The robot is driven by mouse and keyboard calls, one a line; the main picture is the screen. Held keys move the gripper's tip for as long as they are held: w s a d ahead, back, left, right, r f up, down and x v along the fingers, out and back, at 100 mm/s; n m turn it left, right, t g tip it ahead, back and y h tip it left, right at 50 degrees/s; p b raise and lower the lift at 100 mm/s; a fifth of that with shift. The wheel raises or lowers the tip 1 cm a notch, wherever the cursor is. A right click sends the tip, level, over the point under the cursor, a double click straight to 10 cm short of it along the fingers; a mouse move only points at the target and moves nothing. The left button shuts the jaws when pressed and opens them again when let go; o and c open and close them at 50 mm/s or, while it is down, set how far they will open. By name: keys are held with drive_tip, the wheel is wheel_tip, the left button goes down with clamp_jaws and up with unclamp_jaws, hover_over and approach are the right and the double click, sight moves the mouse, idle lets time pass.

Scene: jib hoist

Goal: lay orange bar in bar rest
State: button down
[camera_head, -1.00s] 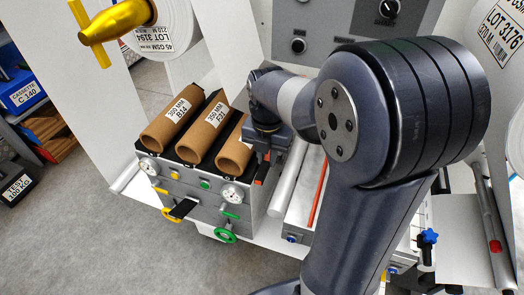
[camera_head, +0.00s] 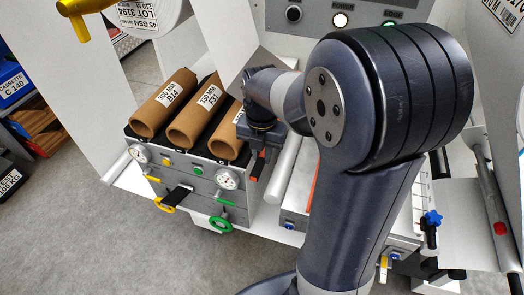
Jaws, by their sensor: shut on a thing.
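My gripper (camera_head: 262,158) points down beside the right-hand cardboard tube, at the right end of the grey box front. It is shut, and a small orange-red patch, which looks like part of the orange bar (camera_head: 254,153), shows at its fingers. Most of what it holds is hidden by the fingers and wrist. A thin orange-red strip (camera_head: 313,188) lies along the pale panel to the right, partly behind my arm; I cannot tell whether it is a bar or a marking. I cannot clearly make out the bar rest.
Several cardboard tubes (camera_head: 163,103) lie on the grey box (camera_head: 200,185), which has gauges, a green handwheel (camera_head: 220,223) and a yellow ring handle. A silver roller (camera_head: 284,168) is just right of my gripper. A control panel (camera_head: 340,20) stands behind. Grey floor is open at lower left.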

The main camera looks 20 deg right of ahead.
drive_tip(key=c, duration=1.3)
unclamp_jaws()
drive_tip(key=shift+o, duration=0.2)
wheel_tip(320, 180, up, 11)
drive_tip(key=shift+f, duration=0.2)
wheel_tip(320, 180, down, 11)
drive_tip(key=shift+r, duration=0.1)
drive_tip(key=shift+r+p, duration=1.1)
drive_tip(key=shift+r, duration=0.5)
drive_tip(key=shift+f, duration=0.1)
